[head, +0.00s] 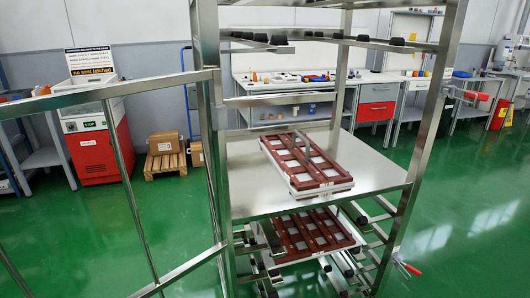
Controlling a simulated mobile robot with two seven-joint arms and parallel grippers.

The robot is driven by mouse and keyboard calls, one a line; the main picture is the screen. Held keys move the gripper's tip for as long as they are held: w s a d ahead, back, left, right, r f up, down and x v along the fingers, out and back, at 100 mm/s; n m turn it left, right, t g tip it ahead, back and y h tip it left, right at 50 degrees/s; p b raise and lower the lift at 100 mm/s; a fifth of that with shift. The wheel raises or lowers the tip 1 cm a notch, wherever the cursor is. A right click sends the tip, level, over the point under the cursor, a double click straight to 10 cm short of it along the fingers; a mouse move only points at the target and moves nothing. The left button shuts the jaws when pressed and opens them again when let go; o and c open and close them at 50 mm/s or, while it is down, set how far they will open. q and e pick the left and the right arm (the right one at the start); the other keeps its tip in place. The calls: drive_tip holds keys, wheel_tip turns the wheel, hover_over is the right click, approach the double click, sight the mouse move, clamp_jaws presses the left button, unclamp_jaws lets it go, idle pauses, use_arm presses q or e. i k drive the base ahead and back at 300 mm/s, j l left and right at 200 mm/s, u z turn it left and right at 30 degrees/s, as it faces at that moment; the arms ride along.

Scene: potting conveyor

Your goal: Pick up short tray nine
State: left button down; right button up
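A tray (303,185) with a reddish-brown lattice top and a pale edge lies flat on the metal shelf (250,208) of a steel rack. A grey bar runs along part of its top. A second reddish-brown lattice tray (338,232) sits lower in the rack, below that shelf, and is partly hidden by the shelf edge and rack parts. I cannot read a number on either tray, so I cannot tell which one is nine. Neither of my grippers is in view.
The steel rack's posts (432,105) stand around the trays. An open barred door (130,185) reaches left from the rack. A red-handled latch (411,269) sticks out at lower right.

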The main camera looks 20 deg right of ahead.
sight(306, 167)
drive_tip(key=i+l+u, duration=0.15)
drive_tip(key=l+u, duration=0.2)
drive_tip(key=i+l+u, duration=0.1)
drive_tip(key=l+u, duration=0.25)
drive_tip(key=l, duration=0.1)
